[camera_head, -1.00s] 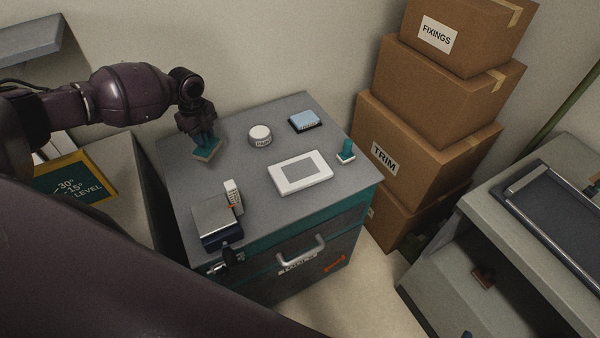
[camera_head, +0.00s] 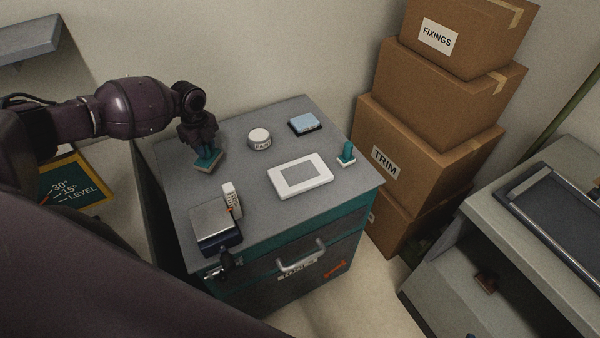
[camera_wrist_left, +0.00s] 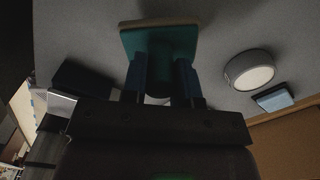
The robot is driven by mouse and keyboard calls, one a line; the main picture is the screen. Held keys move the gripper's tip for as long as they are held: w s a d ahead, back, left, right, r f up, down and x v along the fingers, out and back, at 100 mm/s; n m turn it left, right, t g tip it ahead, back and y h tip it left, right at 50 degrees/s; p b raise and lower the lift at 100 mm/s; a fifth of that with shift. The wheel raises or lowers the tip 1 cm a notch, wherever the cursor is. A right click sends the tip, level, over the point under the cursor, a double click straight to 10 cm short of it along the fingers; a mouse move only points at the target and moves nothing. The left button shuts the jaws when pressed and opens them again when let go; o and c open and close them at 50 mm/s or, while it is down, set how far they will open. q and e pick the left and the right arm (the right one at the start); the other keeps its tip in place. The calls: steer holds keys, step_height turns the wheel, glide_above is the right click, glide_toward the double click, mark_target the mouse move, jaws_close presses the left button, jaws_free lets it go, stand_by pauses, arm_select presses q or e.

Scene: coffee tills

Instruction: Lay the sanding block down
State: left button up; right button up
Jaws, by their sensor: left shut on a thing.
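The sanding block (camera_head: 208,162) has a teal upper part and a thin tan base. It is at the back left of the grey cabinet top (camera_head: 255,180) in the head view. My left gripper (camera_head: 204,147) is shut on its teal part from above. In the left wrist view, the block (camera_wrist_left: 160,42) sits between the two blue fingers (camera_wrist_left: 160,80), its tan edge along the far side. The block looks tilted and close to the top; I cannot tell whether it touches. My right gripper is not in view.
A white tub (camera_head: 259,139), a blue-topped pad (camera_head: 305,123), a white framed panel (camera_head: 300,176) and a teal-handled piece (camera_head: 347,154) stand to the right. A scale (camera_head: 215,225) and a white upright device (camera_head: 231,199) stand in front. Stacked boxes (camera_head: 430,135) rise beyond the right side.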

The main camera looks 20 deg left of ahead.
arm_select(q)
steer(key=shift+f, duration=0.55)
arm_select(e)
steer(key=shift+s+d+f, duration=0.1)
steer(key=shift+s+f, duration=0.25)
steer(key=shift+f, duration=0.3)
arm_select(q)
steer(key=shift+f+b, duration=0.6)
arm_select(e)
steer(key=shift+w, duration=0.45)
